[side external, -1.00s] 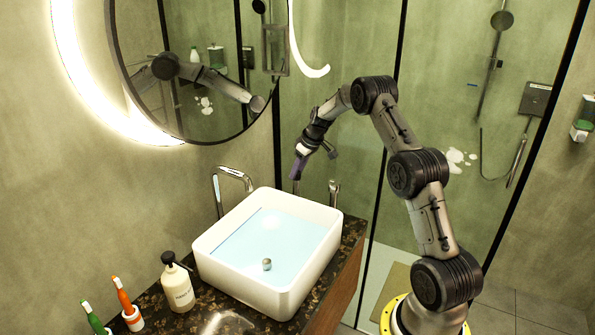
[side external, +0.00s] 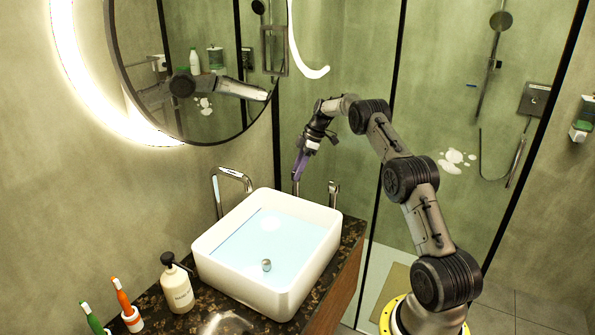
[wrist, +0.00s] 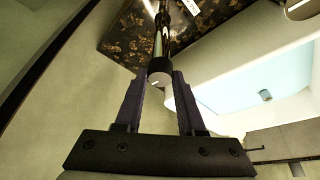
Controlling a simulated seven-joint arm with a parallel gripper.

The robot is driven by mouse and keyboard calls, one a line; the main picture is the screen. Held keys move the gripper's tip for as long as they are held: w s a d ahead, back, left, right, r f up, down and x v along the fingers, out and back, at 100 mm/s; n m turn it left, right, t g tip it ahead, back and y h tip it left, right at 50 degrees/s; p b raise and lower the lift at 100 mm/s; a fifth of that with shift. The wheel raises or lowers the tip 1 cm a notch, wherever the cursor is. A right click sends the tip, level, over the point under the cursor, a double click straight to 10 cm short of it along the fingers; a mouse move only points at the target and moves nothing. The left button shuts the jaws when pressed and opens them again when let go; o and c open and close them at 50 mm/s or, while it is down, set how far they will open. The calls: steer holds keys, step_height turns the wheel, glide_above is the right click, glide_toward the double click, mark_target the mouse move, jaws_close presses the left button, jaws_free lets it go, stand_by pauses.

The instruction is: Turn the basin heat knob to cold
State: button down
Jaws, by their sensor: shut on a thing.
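The basin knob (wrist: 159,78) is a dark round knob with a pale grey cap and a small white mark, on top of a chrome post. My gripper (wrist: 163,80) has its two purple fingers shut on the knob, one on each side. In the side external view my gripper (side external: 297,177) points down at the left of two chrome posts, and the knob is mostly hidden by the fingers. The other post (side external: 333,193) stands apart to the right. I cannot read a hot or cold setting on the knob.
A white square basin (side external: 209,262) holds water in front of the posts. A curved chrome spout (side external: 232,172) stands at its left. A soap bottle (side external: 177,288) and toothbrushes (side external: 124,297) stand on the dark counter. A glass shower wall is behind.

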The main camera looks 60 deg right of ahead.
mark_target(292, 173)
steer(key=shift+n, duration=0.5)
steer(key=c, duration=0.5)
jaws_free()
steer(key=shift+r, duration=0.45)
step_height(292, 173, up, 3)
steer(key=shift+s+f, duration=0.1)
steer(key=shift+f, duration=0.05)
steer(key=s+a+r, duration=0.8)
steer(key=s+r, duration=0.1)
steer(key=s, duration=0.2)
steer(key=shift+a+r, duration=0.2)
